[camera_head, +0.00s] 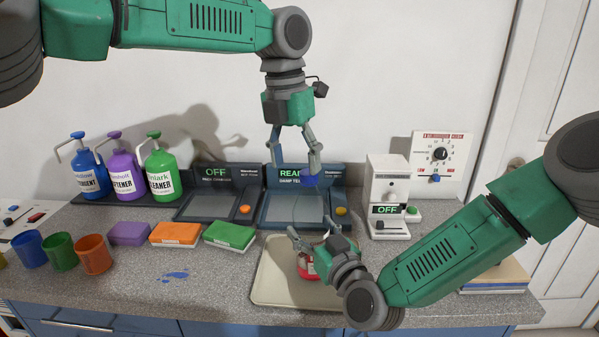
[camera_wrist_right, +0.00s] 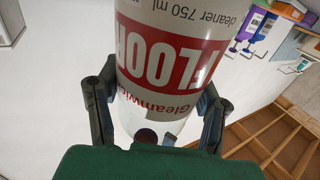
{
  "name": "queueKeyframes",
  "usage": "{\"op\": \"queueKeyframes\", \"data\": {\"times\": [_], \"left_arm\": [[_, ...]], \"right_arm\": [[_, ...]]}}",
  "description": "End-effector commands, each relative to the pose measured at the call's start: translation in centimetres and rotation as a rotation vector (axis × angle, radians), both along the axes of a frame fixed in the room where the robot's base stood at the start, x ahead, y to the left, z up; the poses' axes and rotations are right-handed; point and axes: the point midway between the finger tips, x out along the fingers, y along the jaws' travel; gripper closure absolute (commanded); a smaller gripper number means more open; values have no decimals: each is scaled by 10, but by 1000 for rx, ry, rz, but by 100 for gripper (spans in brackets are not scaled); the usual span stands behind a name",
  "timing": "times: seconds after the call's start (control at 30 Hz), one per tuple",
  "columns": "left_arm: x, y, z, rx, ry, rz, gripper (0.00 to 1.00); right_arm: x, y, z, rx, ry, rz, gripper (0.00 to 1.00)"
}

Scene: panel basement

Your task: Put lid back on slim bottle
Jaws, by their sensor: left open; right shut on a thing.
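The slim bottle (camera_head: 307,268) stands roughly upright over the beige tray (camera_head: 262,285), its red label low down and its upper part clear and hard to make out. In the right wrist view the bottle (camera_wrist_right: 172,50) shows its red and white floor cleaner label between the fingers. My right gripper (camera_head: 310,236) is shut on it. A blue lid (camera_head: 310,181) shows above the bottle, just under a fingertip of my left gripper (camera_head: 294,163). The left gripper is open, its fingers spread. I cannot tell whether the lid is seated on the bottle.
Two dark panel devices (camera_head: 213,193) and (camera_head: 290,210) and a white machine (camera_head: 388,195) stand along the wall. Pump bottles (camera_head: 125,170), sponges (camera_head: 176,233) and cups (camera_head: 62,251) are at left. A blue spill (camera_head: 175,275) lies on the counter. Books (camera_head: 495,275) lie at right.

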Motion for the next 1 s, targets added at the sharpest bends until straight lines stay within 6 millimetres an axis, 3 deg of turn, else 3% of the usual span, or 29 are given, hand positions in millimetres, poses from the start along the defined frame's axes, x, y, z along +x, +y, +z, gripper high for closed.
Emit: {"op": "queueKeyframes", "data": {"times": [0.1, 0.33, 0.4, 0.57, 0.77, 1.0], "left_arm": [[0, 0, 14, -1, 0, -1, 43], [-1, -2, 16, 2, 1, -2, 43], [-1, -2, 16, 2, 1, 0, 54], [0, -3, 16, 3, 10, 79, 54], [5, -4, 20, 9, 46, 437, 54], [11, -6, 25, 21, 101, 1002, 54]], "right_arm": [[-1, 1, -2, -1, 5, 4, 100], [-1, -1, -2, 2, 5, 4, 100], [-1, -1, -2, 2, 5, 4, 100], [-1, -2, -2, 1, 5, 3, 100], [-1, -1, -3, 0, 6, 3, 100], [-1, -1, -3, 0, 6, 3, 100]]}}
